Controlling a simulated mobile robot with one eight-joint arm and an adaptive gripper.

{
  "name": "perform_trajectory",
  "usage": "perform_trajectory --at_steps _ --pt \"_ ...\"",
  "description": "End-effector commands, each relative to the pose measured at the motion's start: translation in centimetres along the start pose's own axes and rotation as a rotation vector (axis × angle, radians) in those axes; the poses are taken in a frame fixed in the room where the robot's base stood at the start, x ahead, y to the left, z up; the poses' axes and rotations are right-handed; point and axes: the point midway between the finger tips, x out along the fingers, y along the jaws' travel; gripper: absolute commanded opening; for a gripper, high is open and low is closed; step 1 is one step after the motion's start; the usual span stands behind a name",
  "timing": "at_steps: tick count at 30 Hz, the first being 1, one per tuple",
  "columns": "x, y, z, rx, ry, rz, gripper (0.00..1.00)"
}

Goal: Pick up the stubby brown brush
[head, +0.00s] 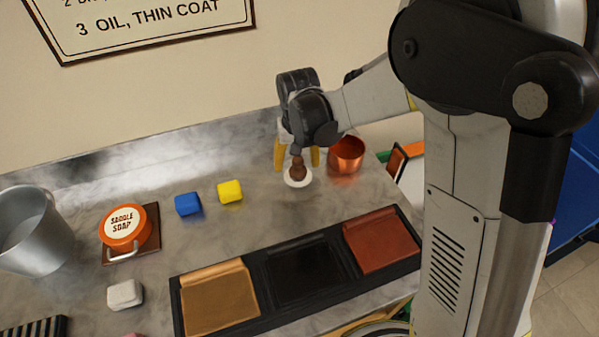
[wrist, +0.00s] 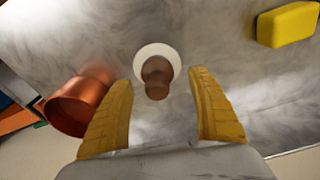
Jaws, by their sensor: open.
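The stubby brown brush (head: 298,172) stands on the metal bench, with a brown knobbed handle up and a round white base below. In the wrist view the brush (wrist: 156,77) lies between and a little beyond the two yellow fingers, and I see no finger touching it. My gripper (head: 297,158) is open, pointing down over the brush. It also shows open and empty in the wrist view (wrist: 162,105). Part of the brush handle is overlapped by the gripper in the head view.
A copper cup (head: 346,155) stands close right of the brush. A yellow block (head: 230,191) and a blue block (head: 188,204) lie to the left. A black tray (head: 262,290) with leather panels is in front. Saddle soap (head: 125,226) and a metal bucket (head: 28,232) stand further left.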

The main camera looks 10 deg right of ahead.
Motion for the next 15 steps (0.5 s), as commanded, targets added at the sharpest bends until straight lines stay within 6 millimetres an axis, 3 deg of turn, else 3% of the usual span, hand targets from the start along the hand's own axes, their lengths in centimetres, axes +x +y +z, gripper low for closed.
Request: perform_trajectory --at_steps 1,5,12,13,15 --pt "1.4 -0.1 0.4 -0.001 0.0 0.0 0.69" --pt "3.2 -0.4 0.9 -0.001 0.0 0.0 0.69" --pt "3.2 -0.5 1.0 0.0 0.0 0.0 0.69" --pt "3.2 -0.5 1.0 0.0 0.0 0.0 0.64" --pt "3.2 -0.5 0.9 0.0 0.0 0.0 0.42"
